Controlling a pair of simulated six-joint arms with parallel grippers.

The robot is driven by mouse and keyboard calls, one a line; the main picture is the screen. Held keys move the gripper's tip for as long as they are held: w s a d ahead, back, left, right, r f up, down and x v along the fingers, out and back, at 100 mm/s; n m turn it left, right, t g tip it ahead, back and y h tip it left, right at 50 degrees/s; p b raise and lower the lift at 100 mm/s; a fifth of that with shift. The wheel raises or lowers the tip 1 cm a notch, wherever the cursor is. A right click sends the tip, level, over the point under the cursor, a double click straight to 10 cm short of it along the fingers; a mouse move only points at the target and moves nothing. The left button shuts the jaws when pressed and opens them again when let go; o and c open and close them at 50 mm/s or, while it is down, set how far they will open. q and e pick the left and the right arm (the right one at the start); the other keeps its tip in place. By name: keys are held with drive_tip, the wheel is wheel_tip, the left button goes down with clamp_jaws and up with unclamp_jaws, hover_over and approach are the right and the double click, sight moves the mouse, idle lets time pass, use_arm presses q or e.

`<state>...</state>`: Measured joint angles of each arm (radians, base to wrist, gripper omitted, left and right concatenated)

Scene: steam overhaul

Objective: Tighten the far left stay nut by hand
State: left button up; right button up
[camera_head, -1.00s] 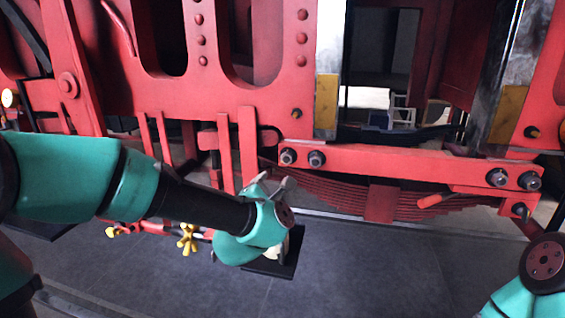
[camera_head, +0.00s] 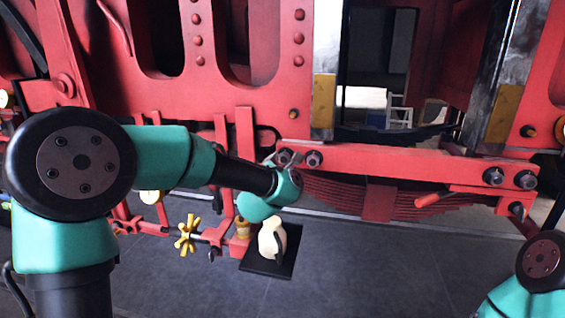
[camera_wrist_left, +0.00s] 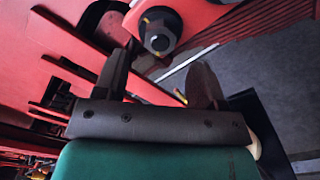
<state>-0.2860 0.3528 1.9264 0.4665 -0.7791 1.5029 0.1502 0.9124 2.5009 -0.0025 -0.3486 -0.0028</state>
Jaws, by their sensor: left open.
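The far left stay nut (camera_head: 284,156) is a dark hex nut at the left end of the red stay bar (camera_head: 400,162). A second dark nut (camera_head: 313,158) sits just to its right. My left gripper (camera_head: 286,163) is open and empty, just below and in front of the far left nut, partly covering it. In the left wrist view, the nut (camera_wrist_left: 159,36) with its round end faces me beyond the two open fingertips (camera_wrist_left: 160,70). It looks roughly between them and I see no contact. My right gripper is out of view.
A white object (camera_head: 272,240) stands on a black plate (camera_head: 258,268) below the gripper. A yellow star knob (camera_head: 187,233) is to the left. A red leaf spring (camera_head: 430,206) lies under the bar. Two more nuts (camera_head: 493,176) sit at its right end.

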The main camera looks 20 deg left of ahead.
sight(283, 160)
use_arm(q)
drive_tip(key=shift+w+a, duration=0.1)
drive_tip(key=shift+w, duration=2.25)
drive_tip(key=c, duration=0.9)
drive_tip(key=shift+c, duration=0.2)
